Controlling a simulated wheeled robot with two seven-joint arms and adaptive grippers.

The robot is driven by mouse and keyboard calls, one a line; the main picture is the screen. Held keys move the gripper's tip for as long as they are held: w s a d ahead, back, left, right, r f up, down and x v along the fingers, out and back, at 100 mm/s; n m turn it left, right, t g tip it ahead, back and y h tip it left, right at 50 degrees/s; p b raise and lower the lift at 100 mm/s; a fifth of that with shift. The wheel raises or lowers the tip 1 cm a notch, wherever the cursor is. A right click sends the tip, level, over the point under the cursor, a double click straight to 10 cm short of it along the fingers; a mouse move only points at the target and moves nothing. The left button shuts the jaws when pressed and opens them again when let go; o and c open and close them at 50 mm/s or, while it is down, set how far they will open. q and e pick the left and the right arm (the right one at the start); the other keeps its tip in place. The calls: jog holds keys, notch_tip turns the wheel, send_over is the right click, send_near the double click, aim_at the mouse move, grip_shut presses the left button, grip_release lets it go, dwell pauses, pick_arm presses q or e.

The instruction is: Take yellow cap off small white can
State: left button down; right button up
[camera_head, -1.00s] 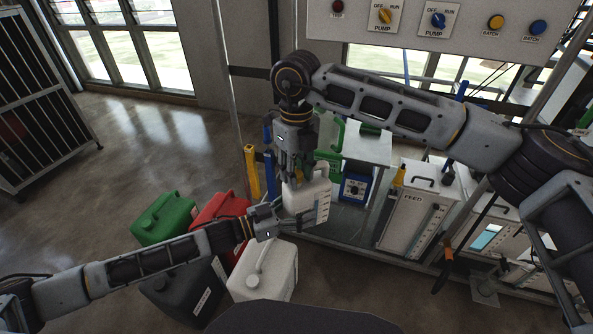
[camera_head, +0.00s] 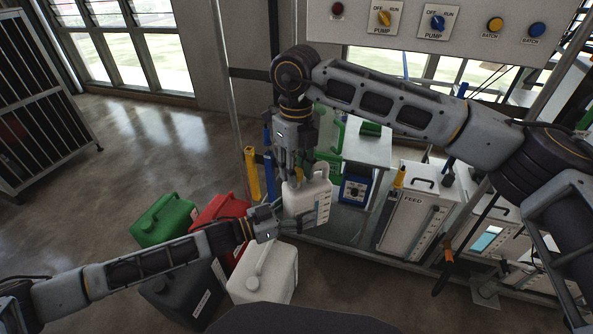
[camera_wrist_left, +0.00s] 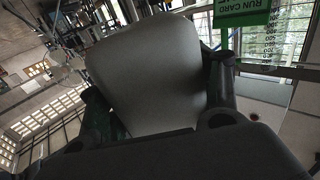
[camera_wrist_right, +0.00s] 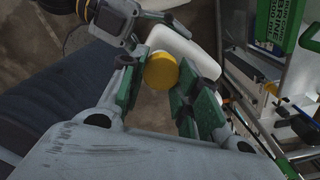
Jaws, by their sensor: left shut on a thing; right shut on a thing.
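The small white can (camera_head: 312,203) is held upright above the floor, in front of the rig. My left gripper (camera_head: 276,224) is shut on its lower left side. The can's pale body (camera_wrist_left: 150,75) fills the middle of the left wrist view between the fingers. My right gripper (camera_head: 291,178) points down on the can's top from above. In the right wrist view the yellow cap (camera_wrist_right: 160,71) sits between the green-padded fingertips, over the can's white body (camera_wrist_right: 183,45). The right gripper is shut on the cap.
Green (camera_head: 165,219), red (camera_head: 222,212), dark (camera_head: 183,293) and larger white (camera_head: 264,272) cans stand on the floor below my left arm. The rig with a FEED tank (camera_head: 410,213) is close on the right. Open floor lies to the left.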

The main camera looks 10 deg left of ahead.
jog(key=shift+w+r, duration=0.25)
jog(key=shift+r, duration=0.25)
jog(key=shift+s, duration=0.2)
jog(key=shift+r, duration=0.1)
jog(key=shift+r, duration=1.9)
